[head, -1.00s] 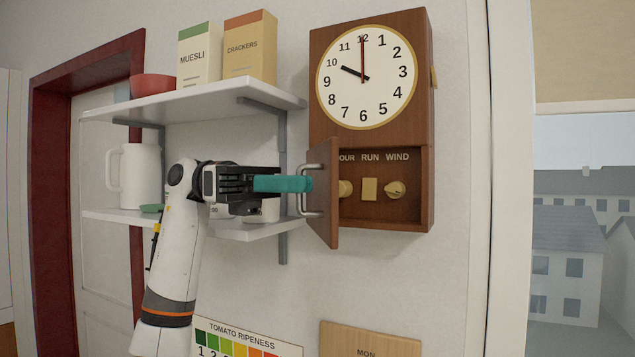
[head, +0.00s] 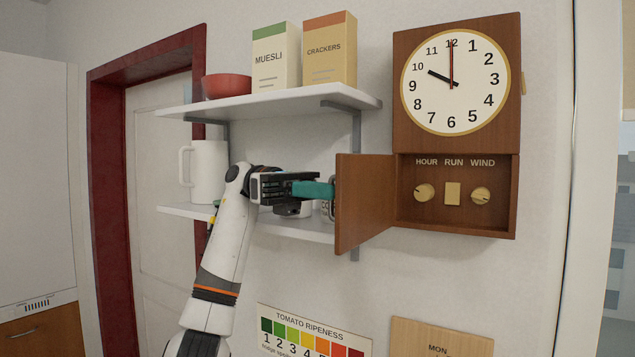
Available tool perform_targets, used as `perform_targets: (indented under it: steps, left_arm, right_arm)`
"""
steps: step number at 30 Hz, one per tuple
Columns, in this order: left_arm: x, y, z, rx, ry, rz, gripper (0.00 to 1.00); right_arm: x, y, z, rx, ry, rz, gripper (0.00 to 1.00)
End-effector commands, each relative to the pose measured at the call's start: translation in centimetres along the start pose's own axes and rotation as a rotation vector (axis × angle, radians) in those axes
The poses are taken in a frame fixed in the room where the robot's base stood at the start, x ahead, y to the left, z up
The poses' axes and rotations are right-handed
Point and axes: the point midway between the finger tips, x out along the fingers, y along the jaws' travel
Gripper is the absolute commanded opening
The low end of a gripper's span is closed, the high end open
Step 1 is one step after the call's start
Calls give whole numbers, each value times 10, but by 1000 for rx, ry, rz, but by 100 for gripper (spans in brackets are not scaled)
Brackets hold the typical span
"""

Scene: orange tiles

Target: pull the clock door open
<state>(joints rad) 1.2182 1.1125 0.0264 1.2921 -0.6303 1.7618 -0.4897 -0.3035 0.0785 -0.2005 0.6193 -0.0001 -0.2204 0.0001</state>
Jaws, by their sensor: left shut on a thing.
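The wooden wall clock (head: 455,145) hangs at the upper right, its round white dial above an open compartment. The clock door (head: 364,203) is hinged at the compartment's left side and stands swung well out to the left. Inside the compartment show the HOUR knob (head: 424,192), the RUN switch (head: 452,195) and the WIND knob (head: 481,195). My left gripper (head: 325,190), with teal fingers, is shut on the door handle (head: 328,207) at the door's outer face. The door's edge partly hides the fingertips and handle. My right gripper is not in view.
Left of the clock, a white upper shelf (head: 268,106) bears a red bowl (head: 227,86), a muesli box (head: 277,58) and a crackers box (head: 330,50). A lower shelf (head: 290,229) behind my arm bears a white jug (head: 208,171). A tomato ripeness chart (head: 314,332) hangs below.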

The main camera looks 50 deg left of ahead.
Motion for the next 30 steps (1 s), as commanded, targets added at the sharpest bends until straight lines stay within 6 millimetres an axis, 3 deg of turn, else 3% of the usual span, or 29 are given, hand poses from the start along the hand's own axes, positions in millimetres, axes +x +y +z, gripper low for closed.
perform_targets:
  steps: [14,15,18,30]
  left_arm:
    - [-3,-4,-3,-2,13,2,0]
    - [-3,-4,-3,-2,13,3,11]
    - [-3,-4,-3,-2,12,4,27]
    - [-2,-3,-1,-2,7,7,29]
  right_arm:
    - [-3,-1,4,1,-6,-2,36]
    - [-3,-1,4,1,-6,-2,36]
    - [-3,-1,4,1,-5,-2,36]
    - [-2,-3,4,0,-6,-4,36]
